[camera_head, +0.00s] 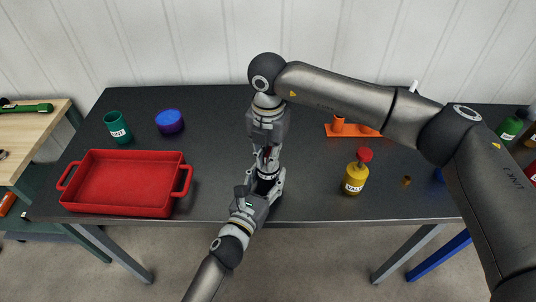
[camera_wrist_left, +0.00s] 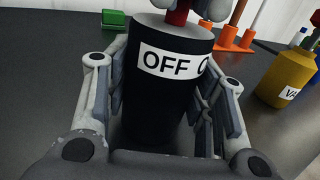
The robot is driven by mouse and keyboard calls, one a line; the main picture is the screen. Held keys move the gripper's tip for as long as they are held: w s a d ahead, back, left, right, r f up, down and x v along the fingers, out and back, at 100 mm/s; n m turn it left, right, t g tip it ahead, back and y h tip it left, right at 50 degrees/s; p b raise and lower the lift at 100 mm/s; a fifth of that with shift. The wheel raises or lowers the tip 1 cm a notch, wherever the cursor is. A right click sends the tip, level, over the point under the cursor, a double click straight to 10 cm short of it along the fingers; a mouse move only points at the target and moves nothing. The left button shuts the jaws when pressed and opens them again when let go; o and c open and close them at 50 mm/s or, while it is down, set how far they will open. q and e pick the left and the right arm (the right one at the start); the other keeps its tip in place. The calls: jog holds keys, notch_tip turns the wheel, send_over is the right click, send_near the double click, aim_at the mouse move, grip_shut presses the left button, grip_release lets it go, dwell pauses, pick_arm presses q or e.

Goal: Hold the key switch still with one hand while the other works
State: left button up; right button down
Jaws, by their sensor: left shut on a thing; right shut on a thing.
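The key switch is a black upright cylinder with a white band reading OFF; it stands on the dark table. It fills the middle of the left wrist view (camera_wrist_left: 165,100) and shows small in the head view (camera_head: 265,185). My left gripper (camera_head: 264,182) is shut around its body from the front, one finger on each side. A red key (camera_wrist_left: 178,14) sticks up from its top. My right gripper (camera_head: 267,150) comes down from above and is shut on the red key. Its fingers partly hide the key.
A red tray (camera_head: 125,208), a teal cup (camera_head: 117,128) and a blue-purple round container (camera_head: 170,121) are at left. A yellow bottle with a red top (camera_head: 355,179) stands at right. An orange piece (camera_head: 339,129) is behind, partly covered by my right arm.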

aim_at(269, 152)
pick_arm(q)
jog(key=shift+a+f, duration=0.1)
jog(key=shift+a, duration=0.15)
pick_arm(e)
jog(key=shift+w+d+m, duration=0.2)
jog(key=shift+d+m, duration=0.1)
jog(key=shift+m, duration=0.3)
jog(key=c, duration=1.6)
grip_release()
jog(key=shift+o, duration=0.8)
jog(key=shift+s+a, duration=0.1)
pick_arm(q)
jog(key=shift+d, duration=0.15)
pick_arm(e)
notch_tip(269, 152, up, 12)
pick_arm(q)
jog(key=o, duration=1.2)
jog(key=shift+s, duration=0.1)
